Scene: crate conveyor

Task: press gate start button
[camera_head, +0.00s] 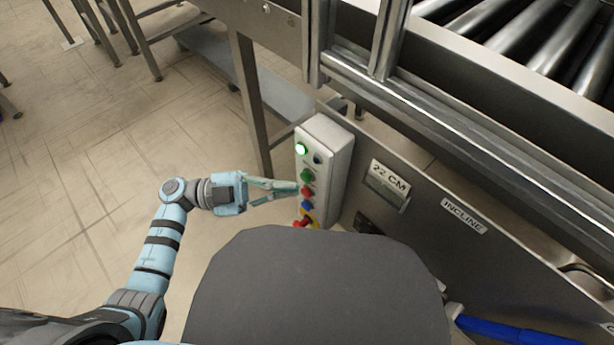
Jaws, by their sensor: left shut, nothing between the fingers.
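A pale upright control box (333,150) is mounted on the side of the conveyor frame. Its face carries a lit green light (301,149), a dark round button (317,159), a green button (307,175), a red button (306,190), a blue button (306,206) and a red and yellow knob (303,222) at the bottom. My left gripper (296,187) is shut and empty. Its fingertips are at the box face, next to the red button and just below the green one. I cannot tell whether they touch a button. My right gripper is not in view.
The conveyor's metal rollers (500,30) and frame rail (430,100) run across the upper right. A "22 CM" plate (390,176) and an "INCLINE" label (464,216) are on the side panel. Metal table legs stand at the upper left. The tiled floor (90,170) at left is clear.

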